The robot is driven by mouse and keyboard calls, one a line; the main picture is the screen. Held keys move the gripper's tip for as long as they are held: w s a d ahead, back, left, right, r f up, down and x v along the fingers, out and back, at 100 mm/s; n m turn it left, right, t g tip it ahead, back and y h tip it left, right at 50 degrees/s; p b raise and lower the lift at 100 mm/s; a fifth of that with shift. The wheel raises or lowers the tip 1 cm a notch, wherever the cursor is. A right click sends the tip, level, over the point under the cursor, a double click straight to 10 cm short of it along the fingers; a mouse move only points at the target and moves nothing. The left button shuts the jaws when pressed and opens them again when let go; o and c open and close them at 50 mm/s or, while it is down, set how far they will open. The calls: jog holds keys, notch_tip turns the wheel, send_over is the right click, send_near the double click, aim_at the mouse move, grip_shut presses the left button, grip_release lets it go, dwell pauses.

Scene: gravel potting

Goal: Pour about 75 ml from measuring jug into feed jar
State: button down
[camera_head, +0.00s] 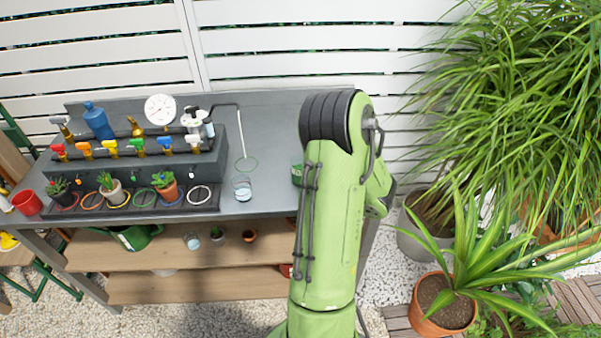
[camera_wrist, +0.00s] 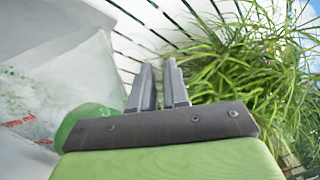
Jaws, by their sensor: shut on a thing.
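A large translucent vessel wall with red ml markings, the measuring jug (camera_wrist: 60,95), fills the left of the wrist view, very close to the camera. A rounded green part (camera_wrist: 88,122) shows beside it. My gripper (camera_wrist: 172,68) has its two fingers close together, shut on the jug; the grip point itself is not clear. In the head view my arm hides the gripper and the jug. A small clear jar (camera_head: 242,188) with pale liquid stands at the bench's front edge, left of my arm; it may be the feed jar, but no label is readable.
A dark rack with several coloured-handled taps (camera_head: 135,152) and potted plants stands left on the grey bench (camera_head: 265,135). A green container (camera_head: 297,174) is partly hidden by my arm. A thin bent pipe (camera_head: 240,130) rises behind the jar. Large plants (camera_head: 520,130) crowd the right.

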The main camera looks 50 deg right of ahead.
jog(key=shift+s+d+f+m+b, duration=0.15)
jog(key=shift+f+m+b, duration=0.25)
jog(key=shift+b, duration=0.4)
jog(key=shift+s+f+b, duration=0.2)
jog(key=shift+f+b, duration=0.05)
jog(key=shift+b, duration=0.1)
jog(key=shift+r, duration=0.1)
jog(key=shift+m, duration=0.3)
dwell(0.5)
jog(key=shift+s+d+f+b, duration=0.1)
jog(key=shift+s+f+b, duration=0.1)
jog(key=shift+f+b, duration=0.15)
jog(key=s+d+f+m+b, duration=0.2)
jog(key=s+f+m+b, duration=0.5)
jog(key=f+m+b, duration=0.1)
jog(key=shift+s+d+f+m+b, duration=0.15)
jog(key=shift+f+m+b, duration=0.25)
jog(key=shift+m+b, duration=0.4)
